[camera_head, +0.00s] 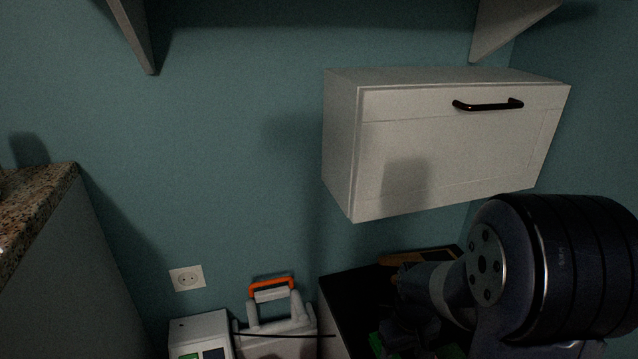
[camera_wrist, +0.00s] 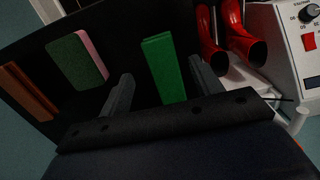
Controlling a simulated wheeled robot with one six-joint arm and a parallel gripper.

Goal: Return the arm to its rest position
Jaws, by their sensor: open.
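My arm (camera_head: 560,265) fills the lower right of the head view, bent over a dark-topped unit below the wall cabinet. My gripper shows in the wrist view (camera_wrist: 161,70) with its two grey fingers spread apart and nothing held. A green block (camera_wrist: 164,68) lies on the dark surface (camera_wrist: 112,98) and shows between the fingers, nearer the right one. I cannot tell how far it is from them. In the head view the fingers are hard to make out against the dark top.
A white wall cabinet (camera_head: 450,140) hangs above my arm. A green-and-pink sponge (camera_wrist: 77,59), a brown block (camera_wrist: 27,90), red boots (camera_wrist: 235,35) and a white device with a knob (camera_wrist: 290,50) surround the gripper. A granite counter (camera_head: 35,200) stands left.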

